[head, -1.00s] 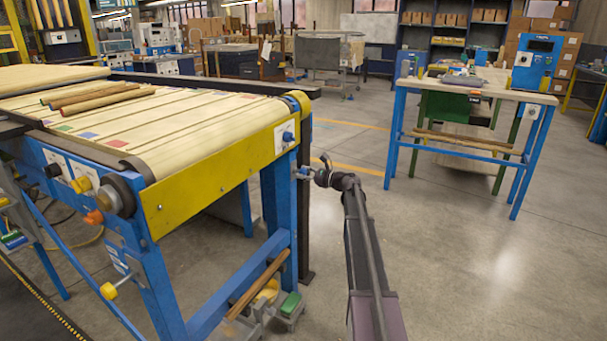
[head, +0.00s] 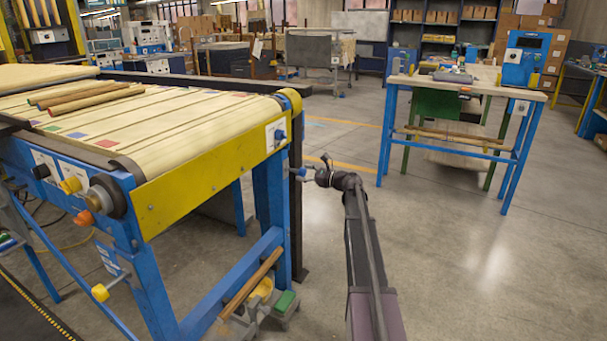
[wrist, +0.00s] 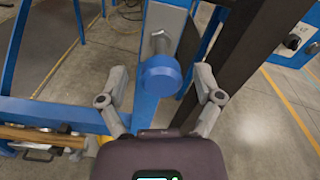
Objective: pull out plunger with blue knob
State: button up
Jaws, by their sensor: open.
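The plunger with the blue knob (wrist: 160,75) sticks out from a grey block (wrist: 168,25) on the blue conveyor leg, in the upper middle of the wrist view. Its short metal stem shows behind the knob. In the head view the knob (head: 301,171) is small, at the right side of the leg. My gripper (wrist: 163,85) is open, with one finger on each side of the knob and visible gaps to both. In the head view my gripper (head: 312,172) is at the end of my arm, close to the knob; its fingers are too small to make out clearly.
The conveyor (head: 175,125) with wooden rods (head: 85,97) fills the left. A dark post (wrist: 230,60) stands right of the knob. A yellow knob (head: 100,292) is lower left. A workbench (head: 480,82) stands back right. The floor to the right is clear.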

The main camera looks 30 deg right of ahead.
jog(key=shift+d, duration=0.1)
jog(key=v, duration=1.2)
dwell(0.6)
jog(key=s+a+f+n+g+h, duration=0.1)
jog(key=s+a+f+n+g, duration=0.25)
jog(key=a, duration=0.55)
jog(key=s+a+f+n+g, duration=0.3)
jog(key=a+f+n, duration=0.15)
jog(key=a, duration=0.45)
jog(key=s+a+f+n+g+h, duration=0.1)
jog(key=s+a+f+n+g, duration=0.25)
jog(key=a, duration=0.45)
jog(key=s+a+f+n+g+h, duration=0.1)
jog(key=s+a+f+n+h, duration=0.15)
jog(key=s+a+n, duration=0.35)
jog(key=s+a+f+n+g+h, duration=0.2)
jog(key=s+n+h, duration=0.15)
jog(key=s, duration=0.35)
jog(key=s+a+f+n+g+h, duration=0.1)
jog(key=s+a+f+n+h, duration=0.2)
jog(key=s+n, duration=0.3)
notch_tip(320, 180, up, 38)
jog(key=m+p, duration=0.1)
jog(key=p, duration=3.7)
jog(key=shift+s+m, duration=0.15)
jog(key=shift+m, duration=0.15)
